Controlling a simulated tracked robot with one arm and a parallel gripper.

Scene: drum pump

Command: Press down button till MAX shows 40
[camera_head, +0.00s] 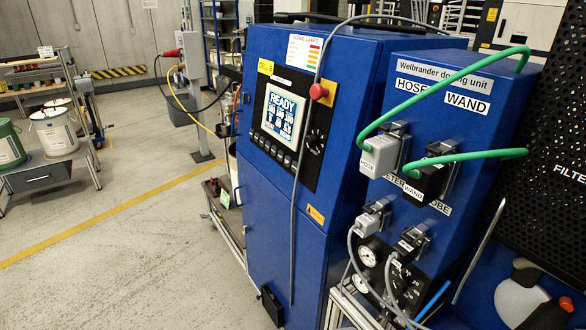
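A tall blue cabinet (264,195) stands in the middle of the view. Its black control panel holds a lit display (282,117) that reads READY, with rows of numbers too small to read with certainty. A row of small dark buttons (273,150) runs below the display; their markings cannot be made out, so I cannot tell which is the down button. A round dial (316,141) sits right of the display. A red emergency knob (318,92) is above the dial. My gripper does not show in this view.
The Welbrander dosing unit (462,140) stands to the right, with green HOSE and WAND cables (445,84) sticking out in front. A grey cable (294,225) hangs down the cabinet front. Floor at left is open (130,225); a cart with buckets (56,131) stands beyond.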

